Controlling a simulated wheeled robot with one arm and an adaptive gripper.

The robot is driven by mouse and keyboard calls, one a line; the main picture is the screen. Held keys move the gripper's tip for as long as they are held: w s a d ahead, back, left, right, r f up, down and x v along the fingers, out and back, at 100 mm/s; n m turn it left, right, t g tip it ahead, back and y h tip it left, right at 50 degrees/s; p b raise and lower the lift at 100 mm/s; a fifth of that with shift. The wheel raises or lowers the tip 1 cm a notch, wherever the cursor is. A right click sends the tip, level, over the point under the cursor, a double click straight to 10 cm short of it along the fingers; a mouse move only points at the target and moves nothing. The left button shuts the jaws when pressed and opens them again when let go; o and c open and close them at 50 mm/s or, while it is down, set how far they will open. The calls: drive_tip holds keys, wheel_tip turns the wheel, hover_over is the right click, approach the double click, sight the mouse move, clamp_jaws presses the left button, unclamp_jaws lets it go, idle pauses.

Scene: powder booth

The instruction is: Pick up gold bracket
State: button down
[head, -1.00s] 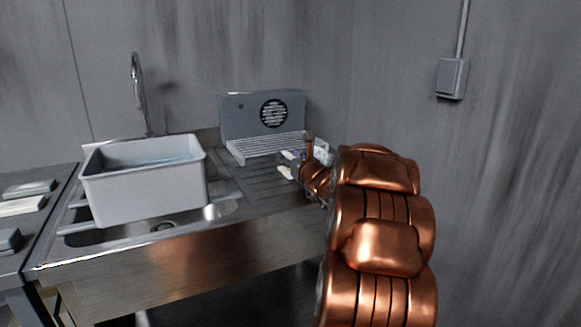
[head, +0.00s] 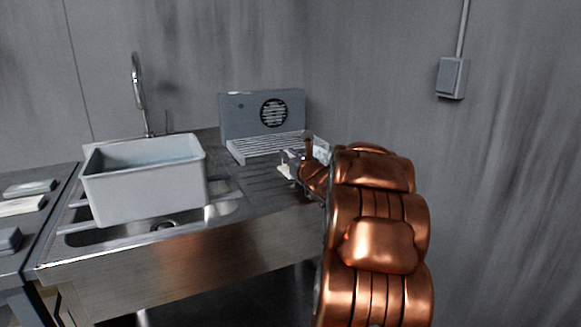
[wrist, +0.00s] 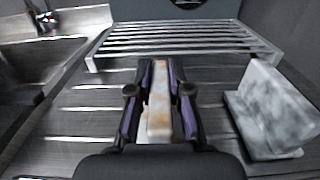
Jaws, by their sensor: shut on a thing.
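My gripper (wrist: 160,85) is shut on the gold bracket (wrist: 159,112), which shows in the wrist view as a narrow, pale tan piece with orange-brown patches between the two purple-lined fingers. It is low over the ribbed drainboard; whether the bracket touches the board cannot be told. In the head view my gripper (head: 288,165) is small, at the drainboard in front of the rack, and the bracket is too small to make out there.
A mottled grey-white angled piece (wrist: 268,112) stands close on the right. A slatted metal rack (wrist: 185,42) lies ahead, before a grey fan unit (head: 240,115). A grey tub (head: 150,190) sits over the sink at left. Drainboard left of my gripper is clear.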

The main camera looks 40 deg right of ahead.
sight(289, 153)
drive_tip(key=shift+r, duration=0.1)
drive_tip(key=shift+r, duration=1.6)
drive_tip(key=shift+a+r, duration=0.15)
drive_tip(key=shift+a, duration=0.1)
drive_tip(key=s+a+b, duration=0.1)
drive_tip(key=s+a, duration=0.1)
drive_tip(key=a, duration=0.5)
drive_tip(key=s+a+r+b, duration=0.1)
drive_tip(key=a, duration=0.7)
drive_tip(key=shift+s+r, duration=0.2)
drive_tip(key=shift+s, duration=0.2)
